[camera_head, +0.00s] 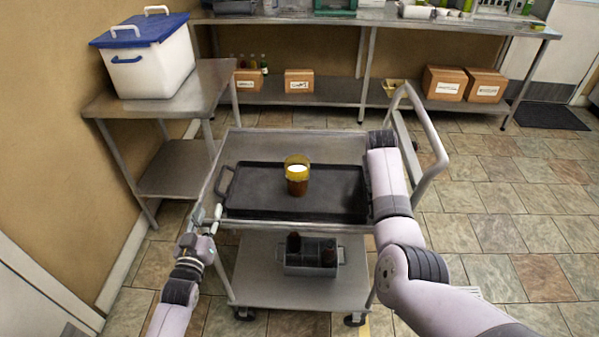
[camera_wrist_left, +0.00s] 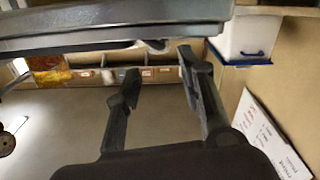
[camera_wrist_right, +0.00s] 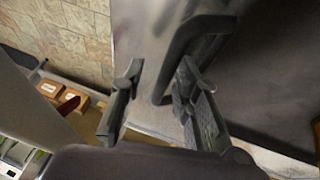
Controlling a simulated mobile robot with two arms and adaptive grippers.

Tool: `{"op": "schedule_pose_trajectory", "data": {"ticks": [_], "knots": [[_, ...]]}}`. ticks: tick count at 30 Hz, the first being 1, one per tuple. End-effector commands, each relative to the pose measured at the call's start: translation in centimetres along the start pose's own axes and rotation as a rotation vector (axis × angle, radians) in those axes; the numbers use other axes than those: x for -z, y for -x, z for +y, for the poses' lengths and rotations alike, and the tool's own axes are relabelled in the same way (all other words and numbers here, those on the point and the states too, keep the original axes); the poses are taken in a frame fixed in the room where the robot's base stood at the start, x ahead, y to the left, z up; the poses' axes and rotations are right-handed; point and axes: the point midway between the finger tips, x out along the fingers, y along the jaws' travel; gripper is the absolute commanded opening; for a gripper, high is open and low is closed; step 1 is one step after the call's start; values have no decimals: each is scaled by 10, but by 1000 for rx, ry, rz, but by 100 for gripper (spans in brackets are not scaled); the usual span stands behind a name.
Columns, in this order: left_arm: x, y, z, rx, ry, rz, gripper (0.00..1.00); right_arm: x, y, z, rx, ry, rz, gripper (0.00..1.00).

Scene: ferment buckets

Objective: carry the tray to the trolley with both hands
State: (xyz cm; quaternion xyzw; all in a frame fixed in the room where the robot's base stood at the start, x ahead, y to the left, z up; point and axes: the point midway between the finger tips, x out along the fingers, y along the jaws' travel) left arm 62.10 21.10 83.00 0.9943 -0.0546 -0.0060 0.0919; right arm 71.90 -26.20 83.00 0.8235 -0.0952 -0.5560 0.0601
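The black tray (camera_head: 262,201) lies flat on the top shelf of the trolley (camera_head: 330,148). An amber cup with pale contents (camera_head: 297,175) stands upright on the tray. The tray's left handle (camera_head: 226,181) is in plain view. My left gripper (camera_head: 208,215) is at the trolley's left edge, apart from that handle; in the left wrist view its fingers (camera_wrist_left: 160,75) are open and empty. In the head view my right arm hides the tray's right handle and my right gripper. In the right wrist view the right gripper (camera_wrist_right: 158,82) is open, with the black handle (camera_wrist_right: 192,38) reaching between its fingers.
A grey caddy with dark bottles (camera_head: 312,262) is on the trolley's lower shelf. The trolley's push handle (camera_head: 432,140) rises at the right. A white bucket with a blue lid (camera_head: 150,62) stands on a side table at left. Open tiled floor lies right.

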Motion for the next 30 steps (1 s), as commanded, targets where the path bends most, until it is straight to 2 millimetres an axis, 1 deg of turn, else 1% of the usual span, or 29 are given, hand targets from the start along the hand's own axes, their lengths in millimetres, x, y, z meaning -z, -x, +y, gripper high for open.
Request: {"op": "schedule_pose_trajectory", "data": {"ticks": [1, 3, 7, 11, 14, 16, 24, 27, 30], "knots": [[0, 8, 0, 0, -1, 0, 36, 0, 0, 0, 0, 0, 0, 29], [0, 15, -1, 0, -1, 0, 36, 0, 0, 0, 0, 0, 0, 29], [0, 21, -1, 1, -1, 1, 36, 0, 1, 0, 0, 0, 1, 29], [1, 22, -1, 1, 0, 1, 36, 1, 10, 0, -1, -1, 2, 29], [0, 22, -1, 1, 0, 1, 36, 0, 22, 0, 0, -1, 3, 29], [0, 22, -1, 1, 0, 1, 36, 0, 35, -1, 1, -1, 4, 29], [0, 22, 0, 0, 0, 1, 36, 0, 90, 0, 1, -1, 4, 29], [0, 22, 0, 0, 0, 1, 36, 0, 105, 0, 1, 0, 2, 29], [0, 22, 0, 0, 0, 1, 36, 0, 114, 0, 1, 0, 1, 29]]}}
